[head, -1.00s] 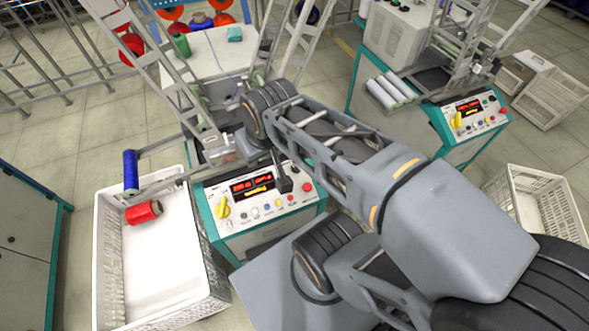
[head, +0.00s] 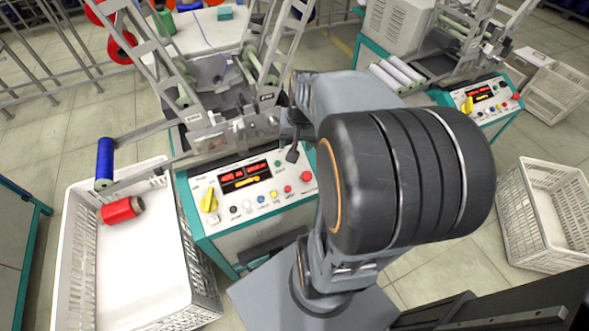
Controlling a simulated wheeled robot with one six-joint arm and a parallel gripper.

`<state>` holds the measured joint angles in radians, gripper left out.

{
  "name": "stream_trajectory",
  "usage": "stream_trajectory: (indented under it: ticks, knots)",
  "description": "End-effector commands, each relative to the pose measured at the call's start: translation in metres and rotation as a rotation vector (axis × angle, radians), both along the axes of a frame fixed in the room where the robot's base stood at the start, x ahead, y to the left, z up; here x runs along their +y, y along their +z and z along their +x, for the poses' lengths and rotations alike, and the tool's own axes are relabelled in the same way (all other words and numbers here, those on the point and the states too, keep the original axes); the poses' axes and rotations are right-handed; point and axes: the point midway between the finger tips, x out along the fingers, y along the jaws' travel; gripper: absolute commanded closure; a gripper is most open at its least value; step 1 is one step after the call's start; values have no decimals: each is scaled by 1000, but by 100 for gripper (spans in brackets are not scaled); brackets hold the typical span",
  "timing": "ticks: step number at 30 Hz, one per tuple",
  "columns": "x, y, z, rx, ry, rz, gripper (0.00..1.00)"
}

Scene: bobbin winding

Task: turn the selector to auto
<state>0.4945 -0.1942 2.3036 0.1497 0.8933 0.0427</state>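The nearer winding machine has a sloped white control panel (head: 230,215) with teal edges. A yellow selector knob (head: 209,200) sits at the panel's left end, its grip roughly upright. Its label is too small to read. Red and yellow displays (head: 245,177) are lit to its right. My gripper (head: 292,150) appears as a small dark shape above the panel's right part, apart from the knob and to its right. My arm hides most of it, so its fingers cannot be made out.
A second machine panel (head: 485,97) with a yellow knob stands at right. Another crate (head: 525,250) is at far right.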

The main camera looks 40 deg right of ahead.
Motion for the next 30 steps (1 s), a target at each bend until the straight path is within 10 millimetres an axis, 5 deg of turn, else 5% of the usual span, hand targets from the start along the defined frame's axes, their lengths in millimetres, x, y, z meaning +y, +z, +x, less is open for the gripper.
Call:
stream_trajectory:
  ticks: [1,3,7,10,13,16,30]
  knots:
    - [-18,-38,5,7,-84,36,36]
    - [-39,-61,12,3,-192,83,30]
    - [-73,-90,25,-23,-370,161,30]
    - [-89,-91,42,-62,-475,211,30]
    - [-91,-76,57,-114,-532,241,30]
    - [-89,-83,61,-116,-559,253,30]
    - [-76,-164,89,-112,-556,251,30]
